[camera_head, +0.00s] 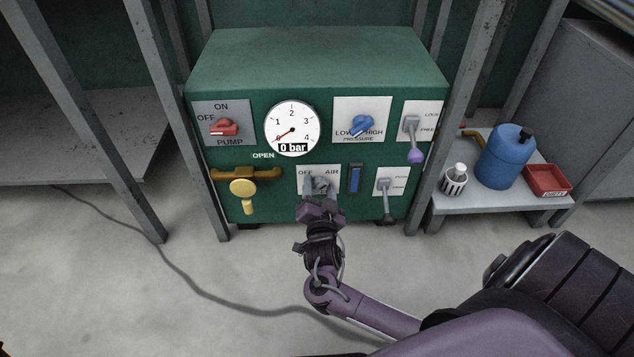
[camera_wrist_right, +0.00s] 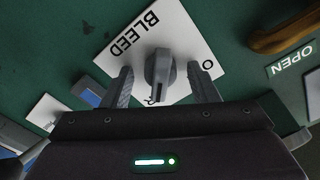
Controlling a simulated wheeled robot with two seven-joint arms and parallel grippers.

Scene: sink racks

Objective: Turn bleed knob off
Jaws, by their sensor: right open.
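The bleed knob is a grey knob (camera_wrist_right: 160,72) on a white plate (camera_wrist_right: 178,40) marked BLEED in the right wrist view. In the head view the same plate (camera_head: 304,172) reads OFF and AIR, and my gripper partly covers the knob. My right gripper (camera_head: 320,187) is at the plate. In the right wrist view its two fingers (camera_wrist_right: 163,88) are open, one on each side of the knob, with gaps visible between them and it. Most of the plate's lower lettering is hidden behind the gripper. My left gripper is not in view.
The green panel also carries a red pump knob (camera_head: 224,127), a gauge (camera_head: 292,129) at 0 bar, a blue pressure knob (camera_head: 360,126), a yellow valve handle (camera_head: 243,189), a purple-tipped lever (camera_head: 415,155) and a grey lever (camera_head: 387,207). A blue jug (camera_head: 505,158) stands on the right shelf.

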